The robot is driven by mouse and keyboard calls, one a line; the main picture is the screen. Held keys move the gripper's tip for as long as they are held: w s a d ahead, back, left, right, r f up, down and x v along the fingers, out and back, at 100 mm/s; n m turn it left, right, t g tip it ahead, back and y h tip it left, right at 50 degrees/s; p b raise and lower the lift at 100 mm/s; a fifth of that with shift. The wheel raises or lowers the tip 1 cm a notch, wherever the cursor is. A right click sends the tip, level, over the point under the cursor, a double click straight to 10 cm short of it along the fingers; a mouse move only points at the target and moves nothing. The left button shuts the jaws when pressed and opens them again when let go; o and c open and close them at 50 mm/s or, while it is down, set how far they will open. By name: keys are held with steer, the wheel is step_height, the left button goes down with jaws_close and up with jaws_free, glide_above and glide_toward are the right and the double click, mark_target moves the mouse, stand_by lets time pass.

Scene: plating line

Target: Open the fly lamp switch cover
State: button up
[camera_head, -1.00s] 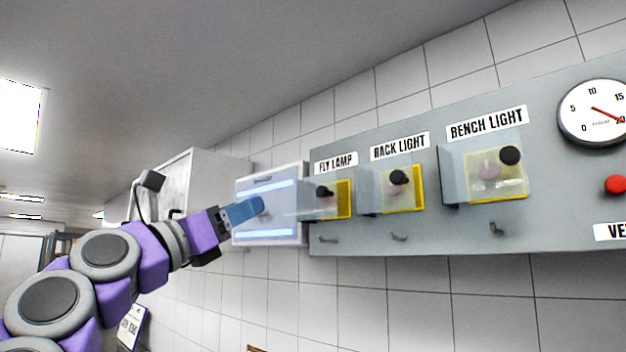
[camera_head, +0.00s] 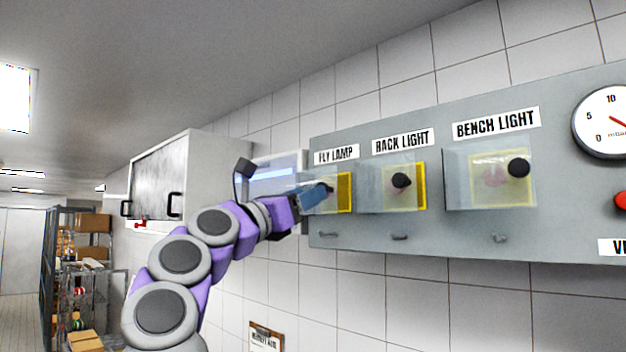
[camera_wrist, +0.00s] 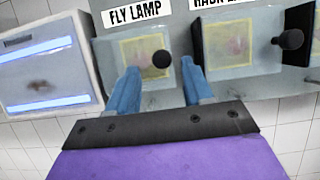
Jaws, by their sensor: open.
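The fly lamp switch cover (camera_head: 343,207) is a clear box over a yellow-edged plate, under the FLY LAMP label (camera_head: 336,155), and looks closed. It also shows in the wrist view (camera_wrist: 128,45). A round black knob (camera_wrist: 162,58) is at its right side. My gripper (camera_head: 318,194) is at the cover's left and front in the head view, hiding part of it. In the wrist view my open gripper (camera_wrist: 160,68) has one blue finger on each side, just below the knob, with nothing held. I cannot tell whether a finger touches the cover.
The rack light cover (camera_head: 404,188) and bench light cover (camera_head: 490,180) are to the right on the same grey panel (camera_head: 370,237). A lit white fly lamp (camera_head: 272,170) is left, beside a wall cabinet (camera_head: 160,175). A gauge (camera_head: 605,120) and red button (camera_head: 621,200) are far right.

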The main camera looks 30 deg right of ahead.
steer(key=shift+p+x, duration=0.6)
steer(key=shift+x, duration=1)
jaws_close()
